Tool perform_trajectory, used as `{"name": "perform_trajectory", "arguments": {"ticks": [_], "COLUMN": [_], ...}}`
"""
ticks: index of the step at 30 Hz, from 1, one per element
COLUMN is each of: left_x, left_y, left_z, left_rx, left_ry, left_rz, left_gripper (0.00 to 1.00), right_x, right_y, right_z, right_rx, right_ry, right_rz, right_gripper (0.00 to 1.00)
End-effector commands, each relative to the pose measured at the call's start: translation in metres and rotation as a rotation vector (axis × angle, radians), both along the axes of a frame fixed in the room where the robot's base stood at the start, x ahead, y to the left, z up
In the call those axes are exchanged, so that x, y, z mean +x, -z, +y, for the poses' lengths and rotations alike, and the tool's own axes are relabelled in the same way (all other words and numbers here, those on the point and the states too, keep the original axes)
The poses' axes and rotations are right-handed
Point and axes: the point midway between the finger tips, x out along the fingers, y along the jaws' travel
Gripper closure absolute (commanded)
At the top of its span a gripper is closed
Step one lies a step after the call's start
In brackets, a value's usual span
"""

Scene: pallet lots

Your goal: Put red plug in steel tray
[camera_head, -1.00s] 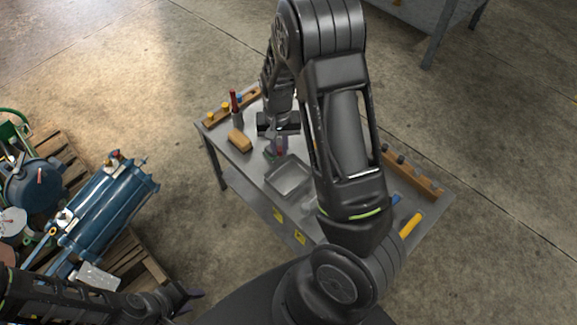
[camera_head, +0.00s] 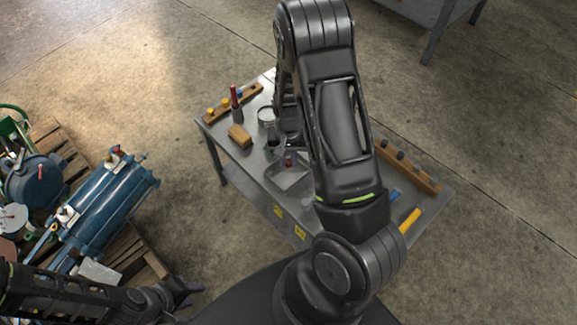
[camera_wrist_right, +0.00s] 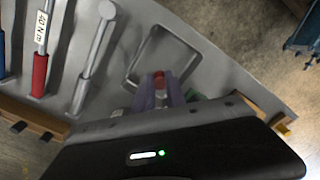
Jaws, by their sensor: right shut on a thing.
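The red plug (camera_head: 289,158) is between the fingers of my right gripper (camera_head: 288,161), which is shut on it; its red top also shows in the right wrist view (camera_wrist_right: 158,77). The steel tray (camera_head: 286,182) is a shallow open rectangle on the bench. The plug appears over the tray's far part in the head view; its height above the tray is hard to tell. In the wrist view the tray (camera_wrist_right: 139,58) lies just beyond the fingertips. My left gripper (camera_head: 186,291) is at lower left, far from the bench; its finger opening is unclear.
A tan block (camera_head: 239,136), a red-handled tool (camera_head: 235,98) and a round tin (camera_head: 266,115) stand on the bench's left part. Wooden racks line its ends. Hand tools, one with a red grip (camera_wrist_right: 39,75), lie beside the tray. A pallet with blue machinery (camera_head: 105,205) stands left.

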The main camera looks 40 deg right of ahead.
Motion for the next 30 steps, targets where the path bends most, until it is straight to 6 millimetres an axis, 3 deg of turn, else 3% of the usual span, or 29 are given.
{"name": "perform_trajectory", "arguments": {"ticks": [8,16,25,26,30], "left_x": [0.000,0.000,0.000,0.000,0.000], "left_y": [0.000,0.004,0.003,0.003,0.003], "left_z": [0.000,0.000,0.000,0.000,0.000], "left_rx": [0.000,0.000,0.000,0.000,0.000], "left_ry": [0.000,0.000,0.000,0.000,0.000], "left_rz": [0.000,0.000,0.000,0.000,0.000], "left_gripper": [0.64,0.64,0.64,0.64,0.64], "right_x": [0.000,0.000,0.000,0.000,0.000], "right_y": [0.001,0.034,0.037,0.037,0.037], "right_z": [0.000,0.000,0.000,0.000,0.000], "right_rx": [0.000,0.000,0.001,0.001,0.001], "right_ry": [0.000,0.001,0.000,0.000,0.000], "right_rz": [0.000,0.001,-0.001,-0.001,-0.001], "right_gripper": [1.00,1.00,1.00,0.82,0.71]}}
